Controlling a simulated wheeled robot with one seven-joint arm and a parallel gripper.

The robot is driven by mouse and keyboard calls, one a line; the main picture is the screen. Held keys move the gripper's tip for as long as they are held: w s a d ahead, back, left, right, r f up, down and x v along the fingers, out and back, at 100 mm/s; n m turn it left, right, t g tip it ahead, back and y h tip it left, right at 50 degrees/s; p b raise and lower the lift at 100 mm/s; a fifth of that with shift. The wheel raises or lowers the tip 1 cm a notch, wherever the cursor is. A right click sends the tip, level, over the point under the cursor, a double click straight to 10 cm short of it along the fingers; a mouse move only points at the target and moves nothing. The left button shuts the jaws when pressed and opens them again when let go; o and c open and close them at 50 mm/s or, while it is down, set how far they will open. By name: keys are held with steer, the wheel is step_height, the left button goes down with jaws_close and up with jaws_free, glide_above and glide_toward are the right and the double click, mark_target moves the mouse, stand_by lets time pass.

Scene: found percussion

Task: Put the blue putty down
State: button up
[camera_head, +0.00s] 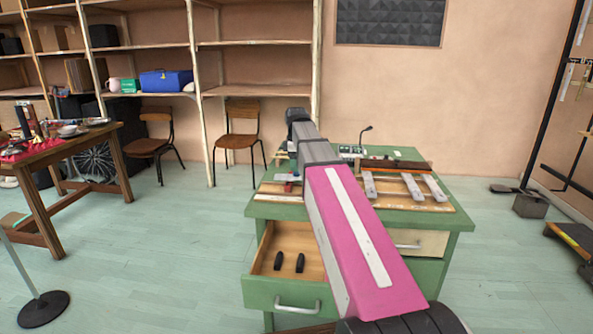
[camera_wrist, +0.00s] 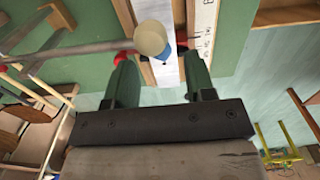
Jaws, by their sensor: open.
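A small blue patch, which looks like the blue putty (camera_wrist: 166,52), shows in the wrist view just below a pale round ball (camera_wrist: 150,37). It lies between the fingertips in the picture, over a pale strip on the green desk (camera_wrist: 100,22). My gripper (camera_wrist: 160,62) is open, with a gap between its two dark green fingers. I cannot tell whether the putty touches a finger or the desk. In the head view, my pink arm reaches over the green desk (camera_head: 453,222), and my fingers and the putty are hidden.
A rod (camera_wrist: 75,51) runs left from the ball. On the desk, several metal bars (camera_head: 412,186) lie on a wooden board, and a small microphone (camera_head: 365,131) stands behind. The desk's left drawer (camera_head: 262,287) is open with two black objects inside. A wooden table (camera_head: 85,143) stands left.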

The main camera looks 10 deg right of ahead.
step_height(320, 180, up, 9)
steer(key=shift+r, duration=0.15)
stand_by(0.4)
